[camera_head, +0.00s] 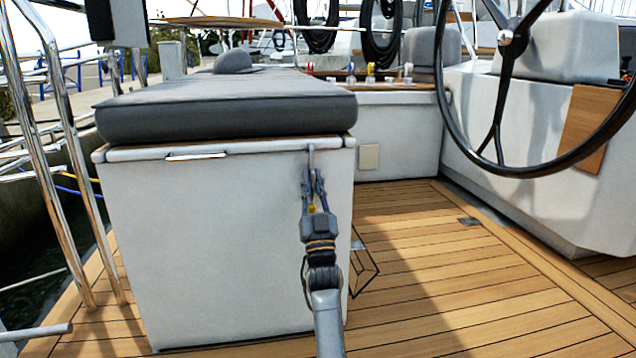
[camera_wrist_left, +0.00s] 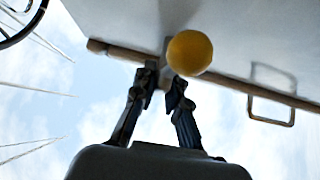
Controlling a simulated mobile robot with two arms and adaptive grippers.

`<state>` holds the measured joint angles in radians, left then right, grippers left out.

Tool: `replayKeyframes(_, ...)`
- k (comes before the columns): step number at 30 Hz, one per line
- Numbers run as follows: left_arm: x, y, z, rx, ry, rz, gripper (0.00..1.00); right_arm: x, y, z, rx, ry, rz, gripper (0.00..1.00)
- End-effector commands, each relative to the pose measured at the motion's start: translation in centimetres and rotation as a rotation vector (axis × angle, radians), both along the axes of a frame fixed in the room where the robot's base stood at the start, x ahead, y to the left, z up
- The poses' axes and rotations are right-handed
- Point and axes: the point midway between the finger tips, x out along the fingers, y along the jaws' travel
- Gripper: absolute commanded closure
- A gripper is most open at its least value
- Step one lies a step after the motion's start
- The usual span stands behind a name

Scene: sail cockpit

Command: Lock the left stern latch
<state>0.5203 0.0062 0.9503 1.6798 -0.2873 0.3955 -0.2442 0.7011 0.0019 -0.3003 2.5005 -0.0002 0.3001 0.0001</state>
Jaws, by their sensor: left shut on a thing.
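The left stern latch (camera_head: 311,152) is a small grey piece at the top right of the white locker's (camera_head: 225,250) front face, under the cushion edge. My left gripper (camera_head: 313,180) points up at it from below, its fingers closed around its lower part. In the left wrist view my left gripper (camera_wrist_left: 165,80) has its two fingers on either side of the grey piece, partly hidden. A yellow ball (camera_wrist_left: 190,52) overlaps the fingertips there; I cannot tell what it is attached to. My right gripper is not in view.
A grey cushion (camera_head: 225,105) covers the locker. A metal handle (camera_head: 196,156) is on its upper left, also in the left wrist view (camera_wrist_left: 272,108). Steel rails (camera_head: 60,140) stand at the left, a black steering wheel (camera_head: 500,140) at the right. The teak deck (camera_head: 440,270) between is clear.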

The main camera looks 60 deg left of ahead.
Motion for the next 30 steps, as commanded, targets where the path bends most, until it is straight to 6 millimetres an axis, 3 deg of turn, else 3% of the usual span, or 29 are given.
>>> replayKeyframes(18, -0.15, 0.02, 0.01, -0.016, -0.036, -0.001, 1.00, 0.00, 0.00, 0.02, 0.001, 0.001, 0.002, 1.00)
replayKeyframes(19, -0.15, 0.03, 0.02, -0.016, -0.036, -0.001, 0.81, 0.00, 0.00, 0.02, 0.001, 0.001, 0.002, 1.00)
replayKeyframes(21, -0.15, 0.03, 0.03, -0.016, -0.036, -0.001, 0.67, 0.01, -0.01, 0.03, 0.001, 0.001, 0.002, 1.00)
replayKeyframes(30, -0.16, 0.03, 0.12, -0.014, -0.035, 0.001, 0.66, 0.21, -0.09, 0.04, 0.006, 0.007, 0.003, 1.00)
